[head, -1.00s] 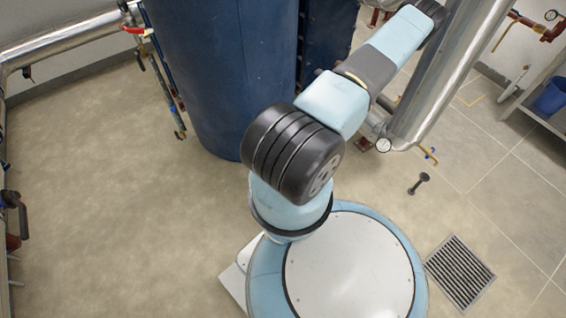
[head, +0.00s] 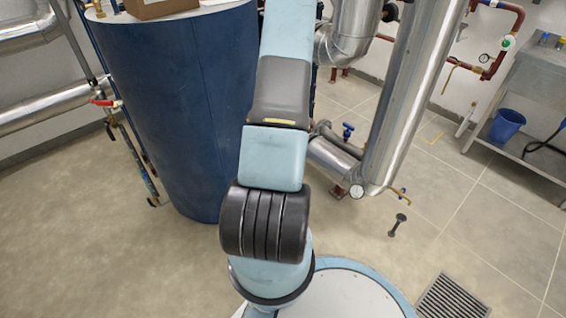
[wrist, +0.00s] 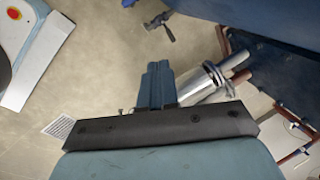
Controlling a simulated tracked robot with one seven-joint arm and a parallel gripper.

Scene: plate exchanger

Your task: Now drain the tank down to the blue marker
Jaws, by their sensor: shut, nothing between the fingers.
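A tall blue tank (head: 185,110) stands left of centre in the head view. Along its left side runs a slim tube (head: 138,160) with small coloured parts; I cannot make out a blue marker there. A red-handled valve (head: 103,103) sits near that tube. A blue-handled valve (head: 348,130) and a small brass-coloured tap (head: 399,191) sit by the pipes right of the tank. In the wrist view, my gripper (wrist: 157,66) is shut and empty, apart from the silver pipe (wrist: 205,83) beyond it. My gripper is out of the head view.
A cardboard box (head: 160,8) sits on the tank. A large silver pipe (head: 415,95) stands right of my arm. A dark dumbbell-shaped object (head: 397,225) and a drain grate (head: 452,298) are on the floor. A blue bucket (head: 507,125) stands on a shelf at right.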

